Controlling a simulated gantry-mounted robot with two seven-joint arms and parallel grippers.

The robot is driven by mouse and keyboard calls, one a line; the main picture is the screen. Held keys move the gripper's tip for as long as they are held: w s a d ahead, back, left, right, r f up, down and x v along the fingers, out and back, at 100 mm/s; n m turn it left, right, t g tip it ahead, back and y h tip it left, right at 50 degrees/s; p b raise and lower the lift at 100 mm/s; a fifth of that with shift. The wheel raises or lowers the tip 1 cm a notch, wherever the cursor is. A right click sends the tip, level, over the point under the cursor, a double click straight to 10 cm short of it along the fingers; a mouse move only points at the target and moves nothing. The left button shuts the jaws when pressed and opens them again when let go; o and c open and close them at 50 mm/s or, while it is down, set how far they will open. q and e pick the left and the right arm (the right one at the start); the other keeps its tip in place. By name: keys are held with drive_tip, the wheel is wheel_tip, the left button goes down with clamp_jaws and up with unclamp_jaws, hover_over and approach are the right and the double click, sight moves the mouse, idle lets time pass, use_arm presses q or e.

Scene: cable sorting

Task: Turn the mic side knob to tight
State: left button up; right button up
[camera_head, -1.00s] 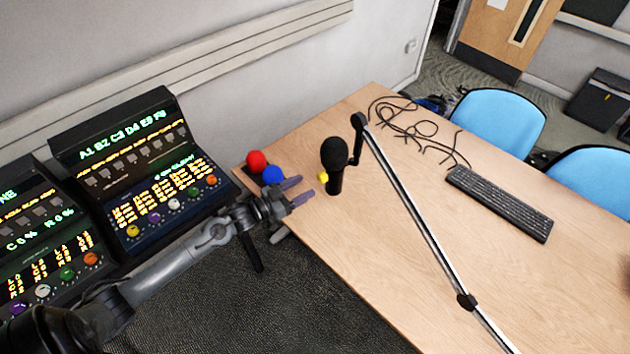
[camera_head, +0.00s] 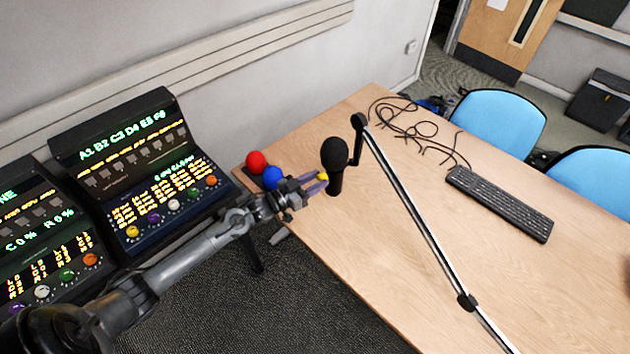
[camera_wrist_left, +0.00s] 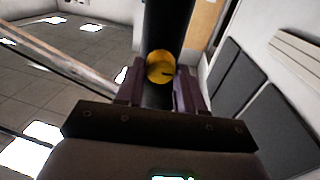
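The black microphone (camera_head: 335,160) stands upright at the near left part of the table. Its yellow side knob (camera_head: 323,176) faces my left gripper (camera_head: 318,182), whose purple fingers reach it from the left. In the left wrist view the round yellow knob (camera_wrist_left: 160,67), with a dark mark on its face, sits on the dark microphone body (camera_wrist_left: 166,25). The fingers of my left gripper (camera_wrist_left: 158,88) stand apart on either side of the knob. Firm contact cannot be made out. My right gripper is not in view.
A red ball (camera_head: 256,161) and a blue ball (camera_head: 272,177) are close beside my left gripper. A boom arm (camera_head: 415,215) runs from the microphone across the table (camera_head: 400,290). A keyboard (camera_head: 500,203) and cables (camera_head: 415,130) lie farther right. Lit control panels (camera_head: 150,185) stand left.

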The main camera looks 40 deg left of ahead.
use_arm(q)
drive_tip(key=c, duration=0.6)
drive_tip(key=shift+o, duration=0.2)
drive_tip(key=shift+m, duration=0.4)
drive_tip(key=m, duration=0.2)
drive_tip(key=shift+m, duration=0.4)
drive_tip(key=m, duration=0.3)
drive_tip(key=shift+d+m, duration=0.1)
drive_tip(key=shift+m, duration=0.3)
drive_tip(key=m+b, duration=0.1)
drive_tip(key=m, duration=0.5)
drive_tip(key=shift+f, duration=0.1)
drive_tip(key=shift+m+b, duration=0.5)
drive_tip(key=shift+m, duration=1.8)
